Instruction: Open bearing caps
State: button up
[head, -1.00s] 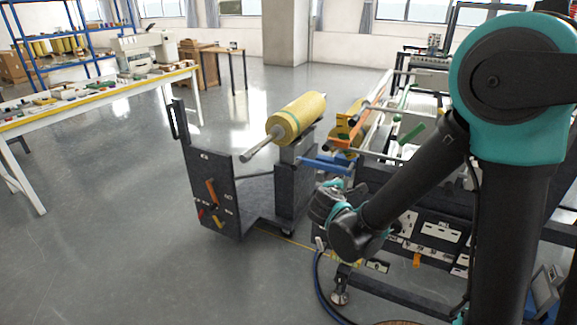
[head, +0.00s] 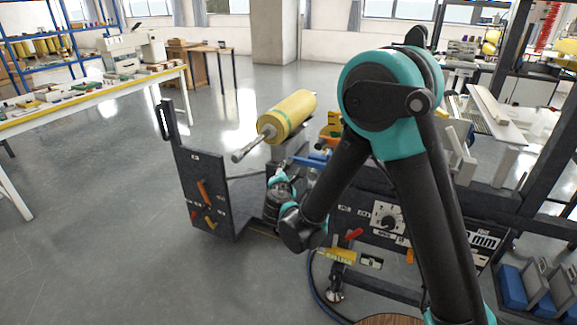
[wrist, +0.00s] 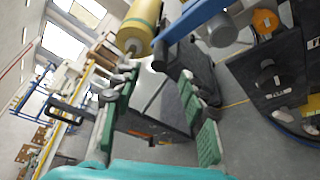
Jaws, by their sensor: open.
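The bearing caps cannot be clearly made out. A blue bar (head: 310,161) on the laminating machine shows just right of my wrist in the head view. It crosses the top of the wrist view (wrist: 190,22), close beyond my fingers. A yellow roll (head: 288,118) on a metal shaft (head: 246,150) lies above a dark cart (head: 212,190). It also shows at the top of the wrist view (wrist: 140,22). My gripper (wrist: 157,82) is open and empty, its two green-padded fingers spread apart.
The machine's dark front panel (head: 388,216) with knobs and labels stands below and right of my arm. A blue hose (head: 316,285) runs near the floor. A long table (head: 100,96) with parts stands at left. The floor between table and cart is clear.

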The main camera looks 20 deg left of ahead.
aim_at(288, 166)
jog(key=x, duration=0.8)
jog(key=shift+w, duration=0.1)
jog(key=shift+c, duration=0.6)
grip_shut()
